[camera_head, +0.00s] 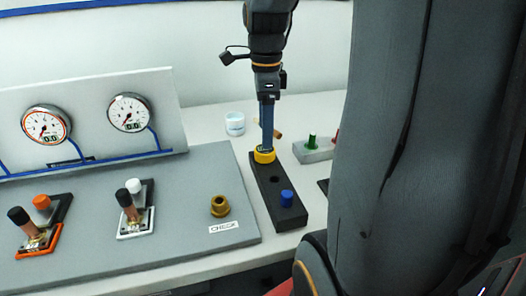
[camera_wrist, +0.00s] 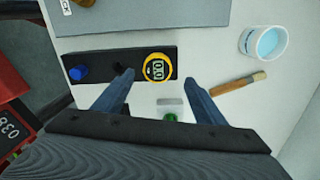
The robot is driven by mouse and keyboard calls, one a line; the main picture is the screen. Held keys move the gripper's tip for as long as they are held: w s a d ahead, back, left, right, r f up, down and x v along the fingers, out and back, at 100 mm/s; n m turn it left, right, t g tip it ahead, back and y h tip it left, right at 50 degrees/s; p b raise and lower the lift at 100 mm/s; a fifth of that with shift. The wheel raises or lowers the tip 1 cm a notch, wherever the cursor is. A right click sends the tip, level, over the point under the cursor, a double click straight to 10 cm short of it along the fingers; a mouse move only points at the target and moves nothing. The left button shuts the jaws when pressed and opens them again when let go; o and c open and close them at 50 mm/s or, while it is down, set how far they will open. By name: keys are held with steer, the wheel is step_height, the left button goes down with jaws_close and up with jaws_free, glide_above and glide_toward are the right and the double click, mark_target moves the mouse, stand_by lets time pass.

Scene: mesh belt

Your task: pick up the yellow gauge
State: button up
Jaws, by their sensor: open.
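The yellow gauge (camera_head: 264,155) is a round piece with a yellow rim and a small display. It sits at the far end of a black block (camera_head: 288,216). In the wrist view the yellow gauge (camera_wrist: 157,67) faces up, with its digits visible, at one end of the black block (camera_wrist: 100,58). My gripper (camera_head: 267,146) points down over the gauge in the head view and partly hides it. In the wrist view my gripper (camera_wrist: 158,83) is open, one finger on each side below the gauge, with nothing between the tips. Whether a finger touches the gauge cannot be told.
A blue knob (camera_head: 287,198) stands at the block's near end. A grey block with a green peg (camera_head: 311,141) is to the right. A white cup (camera_head: 235,124) and a wooden-handled brush (camera_wrist: 238,83) lie close by. A grey panel with a brass fitting (camera_head: 220,206) is left.

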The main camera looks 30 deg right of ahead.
mark_target(261, 155)
steer(key=shift+s+a+f+p, duration=0.1)
steer(key=shift+f+p, duration=0.15)
steer(key=shift+f, duration=1.1)
steer(key=shift+s+a+f+p, duration=0.1)
steer(key=shift+f+p, duration=0.15)
steer(key=shift+f, duration=1.05)
steer(key=c, duration=1.2)
